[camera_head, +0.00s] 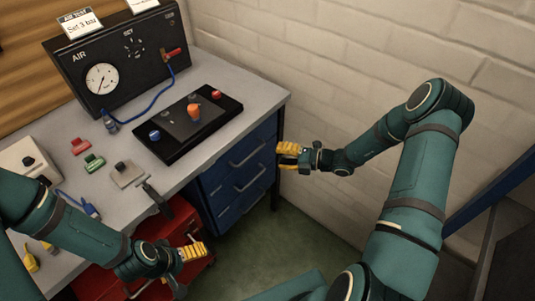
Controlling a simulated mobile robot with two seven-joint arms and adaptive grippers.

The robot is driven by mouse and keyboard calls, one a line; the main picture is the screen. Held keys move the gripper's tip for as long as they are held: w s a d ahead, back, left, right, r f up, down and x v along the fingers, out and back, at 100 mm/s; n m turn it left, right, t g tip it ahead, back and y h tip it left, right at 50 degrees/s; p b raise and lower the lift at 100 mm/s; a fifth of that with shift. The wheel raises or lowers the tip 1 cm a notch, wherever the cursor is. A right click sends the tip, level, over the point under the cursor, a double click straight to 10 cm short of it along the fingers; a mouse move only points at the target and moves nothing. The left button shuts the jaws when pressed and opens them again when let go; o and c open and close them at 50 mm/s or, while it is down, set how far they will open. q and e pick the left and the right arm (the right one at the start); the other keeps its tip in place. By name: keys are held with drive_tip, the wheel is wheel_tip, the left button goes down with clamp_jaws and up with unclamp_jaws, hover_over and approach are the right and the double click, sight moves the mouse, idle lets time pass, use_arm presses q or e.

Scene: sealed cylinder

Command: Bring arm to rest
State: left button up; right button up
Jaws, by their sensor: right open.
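My right arm comes in from the right. Its gripper (289,154), with yellow fingers, is open and empty in front of the blue drawers, beside the right end of the bench. My left arm comes in from the lower left. Its gripper (194,251) has yellow fingers and hangs over the red tool chest, off the bench's front edge. Its fingers are small in the view, and I cannot tell whether they are open or shut.
The grey bench (222,78) holds a black AIR panel (118,55) with a gauge, and a black tray (188,124) with an orange part. Small red and green pieces lie at left. Blue drawers (240,170) and a red tool chest (180,228) stand below. Green floor is clear at right.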

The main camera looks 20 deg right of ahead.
drive_tip(key=shift+v, duration=0.85)
drive_tip(key=shift+a, duration=0.1)
drive_tip(key=s+a+f+m+g+h, duration=0.3)
drive_tip(key=s+a+m, duration=0.6)
drive_tip(key=m, duration=0.5)
drive_tip(key=s+a+f+m+g+h, duration=0.4)
drive_tip(key=s+a+m, duration=0.5)
drive_tip(key=m, duration=0.6)
drive_tip(key=shift+g+h, duration=0.6)
drive_tip(key=shift+g, duration=0.2)
drive_tip(key=shift+a, duration=0.1)
